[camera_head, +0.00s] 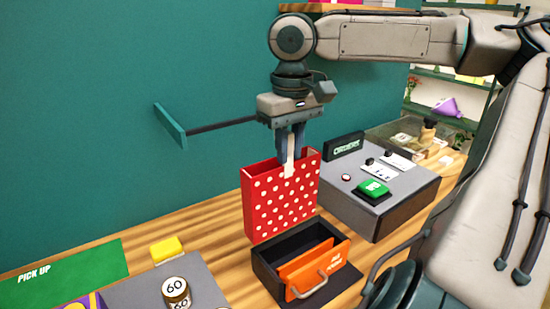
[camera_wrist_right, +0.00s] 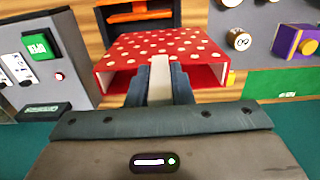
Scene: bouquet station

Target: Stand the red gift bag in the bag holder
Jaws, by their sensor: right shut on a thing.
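The red gift bag (camera_head: 280,202) with white dots hangs upright from my right gripper (camera_head: 291,160). The gripper is shut on the bag's pale handle tab at its top edge. In the right wrist view the bag (camera_wrist_right: 190,48) shows its open mouth and dotted side below the fingers (camera_wrist_right: 160,85). The bag holder (camera_head: 268,277), a dark open box with an orange front plate and a grey handle, stands on the counter just in front of and below the bag. The holder also shows in the right wrist view (camera_wrist_right: 140,18). My left gripper is not in view.
A grey console (camera_head: 385,215) with a green button stands right of the holder. On the left are a green pick-up mat (camera_head: 70,270), a yellow block (camera_head: 166,249) and a round "60" weight (camera_head: 176,292). A teal wall (camera_head: 80,120) rises behind the wooden counter.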

